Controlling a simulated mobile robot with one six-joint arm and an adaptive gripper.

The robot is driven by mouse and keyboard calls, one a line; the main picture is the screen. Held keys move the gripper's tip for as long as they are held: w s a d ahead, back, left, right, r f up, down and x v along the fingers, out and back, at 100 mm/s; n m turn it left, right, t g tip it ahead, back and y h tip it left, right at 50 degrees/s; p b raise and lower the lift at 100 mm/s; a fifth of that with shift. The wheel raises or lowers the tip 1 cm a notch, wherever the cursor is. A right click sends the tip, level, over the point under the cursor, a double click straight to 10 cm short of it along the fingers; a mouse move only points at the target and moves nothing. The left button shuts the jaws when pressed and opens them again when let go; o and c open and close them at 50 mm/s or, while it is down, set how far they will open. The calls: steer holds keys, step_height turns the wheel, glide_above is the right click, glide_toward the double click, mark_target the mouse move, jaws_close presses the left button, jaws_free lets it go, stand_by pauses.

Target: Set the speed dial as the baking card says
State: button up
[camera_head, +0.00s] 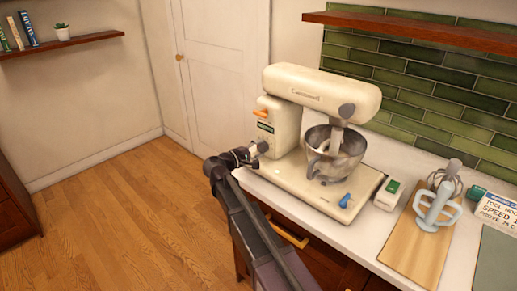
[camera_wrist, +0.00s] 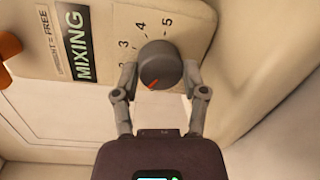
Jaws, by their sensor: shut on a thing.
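The grey round speed dial (camera_wrist: 160,62) sits on the side of the cream stand mixer (camera_head: 322,88). Its red pointer mark faces down and to the left in the wrist view. The figures 3, 4 and 5 show around its upper edge; lower marks are partly hidden by a finger. My gripper (camera_wrist: 160,72) has a finger on each side of the dial and is shut on it. In the head view my gripper (camera_head: 247,156) reaches the mixer's side. The baking card (camera_head: 495,208) stands at the right edge, cut off; "SPEED" and what looks like a 1 show.
An orange lever (camera_head: 261,113) and a green "MIXING" label (camera_wrist: 76,42) are on the mixer. A steel bowl (camera_head: 334,158) stands on its base. A blue knob (camera_head: 344,200), a small green-topped box (camera_head: 388,194) and mixing tools (camera_head: 437,205) on a board are to the right.

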steer(key=shift+w+r+m, duration=0.1)
steer(key=shift+m, duration=0.4)
steer(key=o, duration=1.2)
steer(key=shift+c, duration=0.2)
steer(key=shift+n, duration=0.5)
